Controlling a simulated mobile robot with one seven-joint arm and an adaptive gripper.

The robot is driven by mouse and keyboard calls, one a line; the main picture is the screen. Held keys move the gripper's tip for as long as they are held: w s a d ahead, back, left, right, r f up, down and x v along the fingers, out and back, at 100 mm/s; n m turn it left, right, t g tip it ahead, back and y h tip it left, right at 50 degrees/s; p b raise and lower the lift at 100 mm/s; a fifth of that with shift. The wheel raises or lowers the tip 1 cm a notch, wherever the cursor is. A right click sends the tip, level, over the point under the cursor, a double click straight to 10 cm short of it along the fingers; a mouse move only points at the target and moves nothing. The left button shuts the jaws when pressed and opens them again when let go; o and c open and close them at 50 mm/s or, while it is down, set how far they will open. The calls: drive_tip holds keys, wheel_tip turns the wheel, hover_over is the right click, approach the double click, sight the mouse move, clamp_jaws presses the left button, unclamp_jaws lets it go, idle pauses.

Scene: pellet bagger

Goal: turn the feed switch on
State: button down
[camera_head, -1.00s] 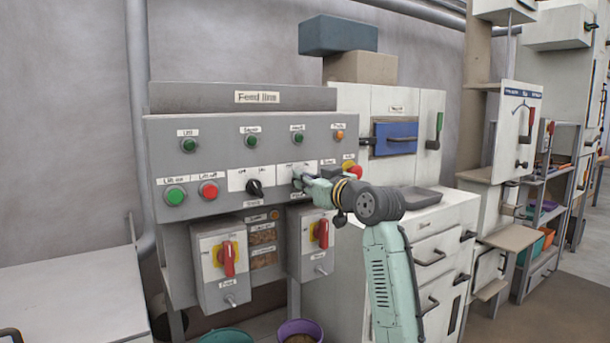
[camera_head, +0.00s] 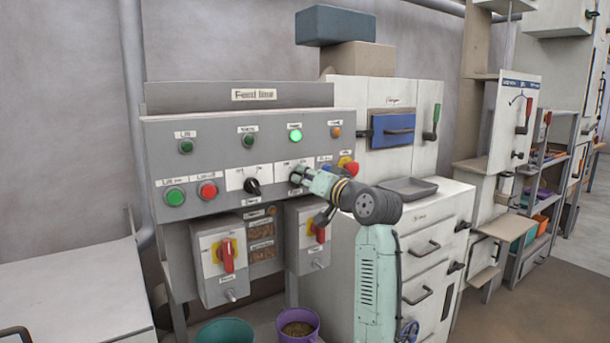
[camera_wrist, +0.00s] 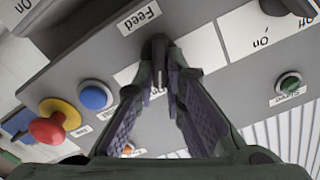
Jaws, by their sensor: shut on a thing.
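The feed switch (camera_wrist: 159,47) is a black rotary knob on a white plate, with the label "Feed" beside it in the wrist view. My gripper (camera_wrist: 160,75) is shut on this knob, with one finger on each side of it. In the head view my gripper (camera_head: 298,174) is at the right-hand white plate of the grey panel (camera_head: 215,152) and hides the knob. A green lamp (camera_head: 295,136) above that plate is lit.
A second black knob (camera_head: 252,186) is to the left. A red mushroom button on a yellow base (camera_head: 350,168) and a blue button (camera_wrist: 95,96) are close to my gripper. Red-handled switch boxes (camera_head: 227,256) hang below. Buckets (camera_head: 299,327) stand underneath.

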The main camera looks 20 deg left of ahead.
idle(0.5)
drive_tip(key=c, duration=1.7)
unclamp_jaws()
drive_tip(key=shift+o, duration=0.2)
drive_tip(key=v, duration=1.2)
drive_tip(key=shift+a, duration=0.15)
